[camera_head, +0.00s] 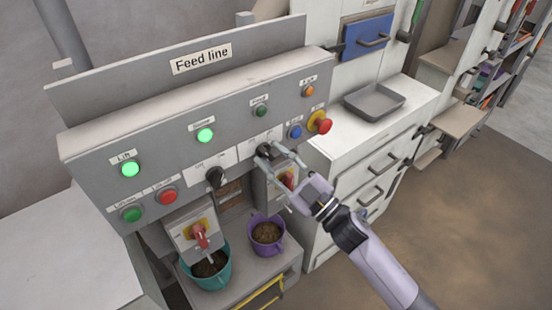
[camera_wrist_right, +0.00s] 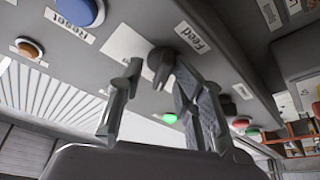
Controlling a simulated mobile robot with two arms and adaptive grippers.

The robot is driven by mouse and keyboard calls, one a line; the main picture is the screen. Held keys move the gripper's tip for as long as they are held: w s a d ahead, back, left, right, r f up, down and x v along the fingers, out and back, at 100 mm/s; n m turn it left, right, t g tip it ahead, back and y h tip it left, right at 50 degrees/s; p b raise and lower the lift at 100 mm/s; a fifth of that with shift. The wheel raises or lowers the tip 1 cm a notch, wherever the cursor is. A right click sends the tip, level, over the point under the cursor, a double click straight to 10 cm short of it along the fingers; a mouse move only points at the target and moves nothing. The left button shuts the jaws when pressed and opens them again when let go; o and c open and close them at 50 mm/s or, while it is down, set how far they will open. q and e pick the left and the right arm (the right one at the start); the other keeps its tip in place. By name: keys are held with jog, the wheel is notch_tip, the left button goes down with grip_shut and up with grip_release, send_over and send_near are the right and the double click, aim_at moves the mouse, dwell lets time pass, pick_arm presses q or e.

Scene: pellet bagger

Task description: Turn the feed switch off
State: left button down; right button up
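The feed switch is a black rotary knob (camera_head: 263,150) on the lower front of the grey Feed line panel (camera_head: 100,155). In the right wrist view the black knob (camera_wrist_right: 160,62) shows beside the "Feed" label (camera_wrist_right: 193,37). My right gripper (camera_head: 277,154) is at this knob, fingers pointing at the panel. Its fingers (camera_wrist_right: 152,72) are apart, with the knob between them and close to the right-hand finger; I cannot tell if they touch. The dark green lamp (camera_head: 261,111) above the knob looks unlit. My left gripper is not in view.
Another black knob (camera_head: 215,176) sits left of the feed switch. A blue button (camera_head: 295,131) and red mushroom button (camera_head: 323,126) are close on the right. Below stand a teal bucket (camera_head: 228,276) and a purple bucket (camera_head: 279,240) with pellets. A grey tray (camera_head: 375,101) lies on the white cabinet.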

jog(key=shift+a+r, duration=0.1)
jog(key=shift+a, duration=0.05)
jog(key=shift+s+d+f, duration=0.3)
jog(key=shift+s+d, duration=0.05)
jog(key=v, duration=1.1)
